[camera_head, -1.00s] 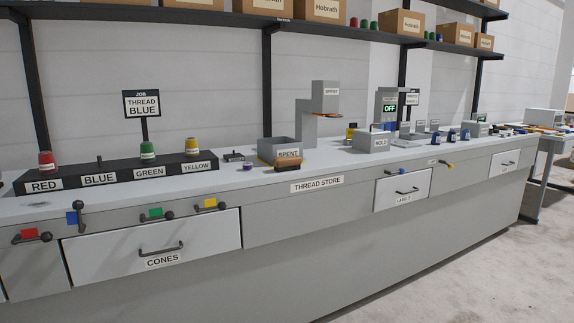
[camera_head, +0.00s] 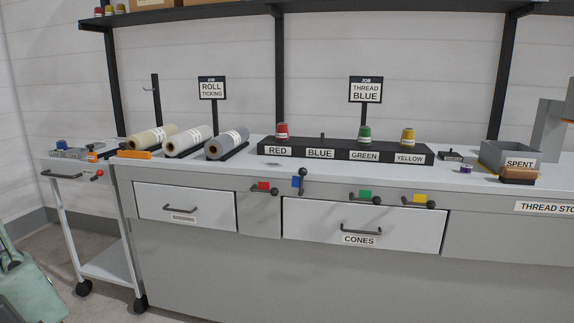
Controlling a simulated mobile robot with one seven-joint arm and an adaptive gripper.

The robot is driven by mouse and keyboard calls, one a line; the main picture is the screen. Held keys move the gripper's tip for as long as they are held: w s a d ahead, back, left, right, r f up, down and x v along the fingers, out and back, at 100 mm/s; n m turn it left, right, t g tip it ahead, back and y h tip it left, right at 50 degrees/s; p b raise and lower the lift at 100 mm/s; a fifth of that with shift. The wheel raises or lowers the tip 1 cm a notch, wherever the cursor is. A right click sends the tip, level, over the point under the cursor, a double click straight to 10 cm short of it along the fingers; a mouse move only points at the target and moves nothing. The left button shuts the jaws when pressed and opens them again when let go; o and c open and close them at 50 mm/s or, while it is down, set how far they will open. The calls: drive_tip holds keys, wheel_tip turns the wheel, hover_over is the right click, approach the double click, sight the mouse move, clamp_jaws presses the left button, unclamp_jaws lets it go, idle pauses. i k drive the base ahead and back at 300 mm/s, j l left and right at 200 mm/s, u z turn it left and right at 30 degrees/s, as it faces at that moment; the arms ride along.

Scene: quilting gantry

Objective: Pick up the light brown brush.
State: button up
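The light brown brush (camera_head: 518,174) lies on the counter at the right, in front of the grey SPENT bin (camera_head: 509,155). It has a light brown top and dark bristles underneath. It is close to the counter's front edge. My gripper is not in view, so whether it is open or shut does not show.
A purple spool (camera_head: 466,169) and a small dark object (camera_head: 450,155) lie left of the brush. The black cone stand (camera_head: 345,152) holds red, green and yellow cones. Fabric rolls (camera_head: 187,141) lie further left. A trolley (camera_head: 85,170) stands at the left end.

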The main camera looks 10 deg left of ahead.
sight(526, 176)
drive_tip(key=i+l+z, duration=0.3)
drive_tip(key=i, duration=0.25)
drive_tip(key=i+l+z, duration=0.3)
drive_tip(key=i, duration=0.25)
drive_tip(key=i+z, duration=0.3)
drive_tip(key=i, duration=0.25)
drive_tip(key=i+j+z, duration=0.1)
drive_tip(key=i+z, duration=0.15)
drive_tip(key=i, duration=0.65)
